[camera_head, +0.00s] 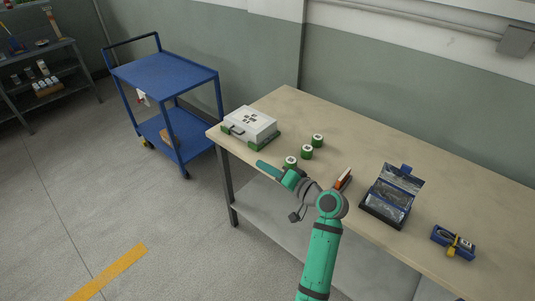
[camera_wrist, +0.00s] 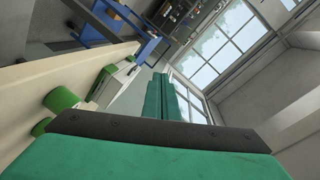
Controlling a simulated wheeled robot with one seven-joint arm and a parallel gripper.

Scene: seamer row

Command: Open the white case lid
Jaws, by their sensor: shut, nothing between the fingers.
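The white case (camera_head: 251,121) with a green base sits at the left end of the beige table. Its lid is down, and a grey handle shows on its front side. The case also shows in the wrist view (camera_wrist: 112,84), tilted, at the left of the fingers. My gripper (camera_head: 260,164) is shut and empty. It is in front of the case and apart from it, near the table's front edge. In the wrist view my gripper's two green fingers (camera_wrist: 166,98) lie together and point past the case toward the windows.
Several green and white cylinders (camera_head: 307,152) stand right of the case, one close behind my gripper. A red-orange item (camera_head: 343,179), an open dark case (camera_head: 389,196) and a blue item with a yellow strap (camera_head: 453,242) lie farther right. A blue cart (camera_head: 166,78) stands left of the table (camera_head: 282,104).

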